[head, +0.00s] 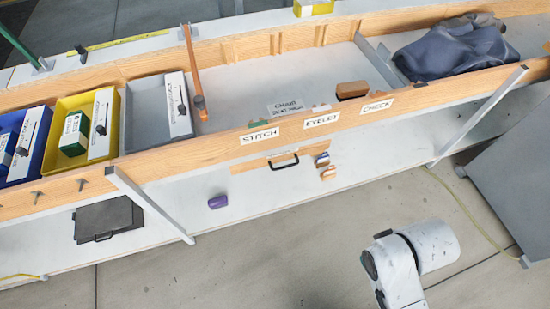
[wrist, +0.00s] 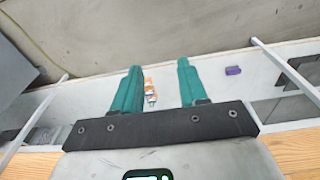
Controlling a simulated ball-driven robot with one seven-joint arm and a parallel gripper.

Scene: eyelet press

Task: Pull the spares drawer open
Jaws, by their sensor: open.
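The drawer (head: 263,163) has a wooden front with a dark bar handle (head: 284,163), below the bench's labelled front rail in the head view. It looks shut, though how far it sits in is hard to judge from above. Its handle is not visible in the wrist view. My gripper (wrist: 158,68) is open and empty, its two teal fingers apart over the lower shelf in the wrist view. The head view shows only a white part of my arm at the lower right, apart from the drawer; my fingers are not visible there.
Small orange-and-white items (head: 326,167) and a purple item (head: 218,201) lie on the lower shelf. A grey case (head: 105,219) is at lower left. Slanted struts (head: 148,204) flank the drawer bay. The floor (head: 290,255) in front is clear.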

